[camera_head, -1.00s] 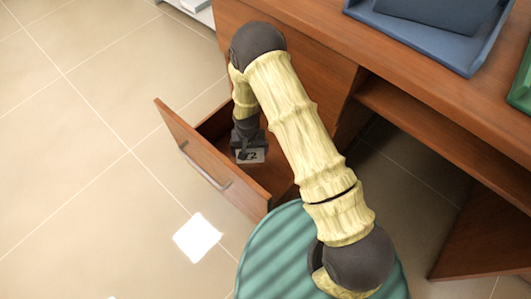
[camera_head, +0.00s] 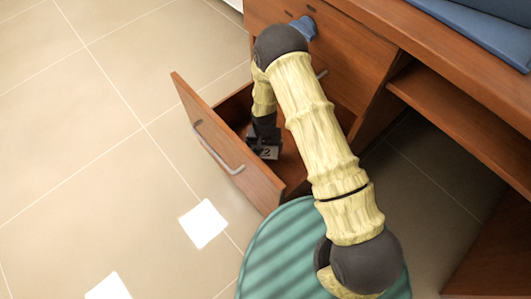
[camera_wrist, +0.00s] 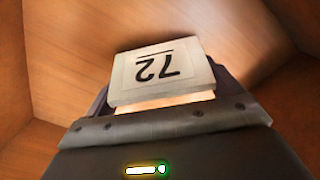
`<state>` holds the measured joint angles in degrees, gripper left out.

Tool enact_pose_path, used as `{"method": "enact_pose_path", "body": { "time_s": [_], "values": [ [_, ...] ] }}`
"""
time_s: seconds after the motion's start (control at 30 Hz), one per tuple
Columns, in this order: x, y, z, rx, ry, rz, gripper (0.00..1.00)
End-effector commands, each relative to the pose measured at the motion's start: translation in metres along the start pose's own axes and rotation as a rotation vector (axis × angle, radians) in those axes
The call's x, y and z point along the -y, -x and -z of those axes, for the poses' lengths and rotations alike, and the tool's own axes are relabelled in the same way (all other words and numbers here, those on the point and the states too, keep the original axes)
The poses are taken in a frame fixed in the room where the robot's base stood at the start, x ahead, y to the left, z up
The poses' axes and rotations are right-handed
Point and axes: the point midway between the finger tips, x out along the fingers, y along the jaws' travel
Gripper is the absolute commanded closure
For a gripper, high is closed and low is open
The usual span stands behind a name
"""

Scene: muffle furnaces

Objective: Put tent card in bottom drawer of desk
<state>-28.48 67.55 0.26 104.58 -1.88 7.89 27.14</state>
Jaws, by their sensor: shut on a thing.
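The tent card (camera_wrist: 160,72) is a pale block marked "72", seen upside down in the wrist view. My gripper (camera_wrist: 160,100) is shut on it. In the head view the card (camera_head: 266,153) and my gripper (camera_head: 263,143) are inside the open bottom drawer (camera_head: 228,158) of the desk (camera_head: 345,62). Wooden drawer surfaces surround the card in the wrist view. I cannot tell whether the card touches the drawer floor.
The drawer front with its metal handle (camera_head: 218,148) stands out to the left of the desk. Blue trays (camera_head: 480,28) lie on the desktop at the upper right. Open tiled floor (camera_head: 90,150) is on the left. Part of the drawer is hidden by my arm.

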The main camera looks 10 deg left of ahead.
Motion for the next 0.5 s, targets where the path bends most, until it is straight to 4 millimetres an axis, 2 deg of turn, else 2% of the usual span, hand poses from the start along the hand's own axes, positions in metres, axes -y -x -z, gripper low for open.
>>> {"method": "enact_pose_path", "body": {
  "time_s": [0.27, 0.5],
  "values": [
    [0.000, -0.001, 0.000, 0.000, 0.000, 0.000, 0.35],
    [0.000, -0.034, 0.000, 0.001, -0.001, 0.000, 0.35]
  ]
}}
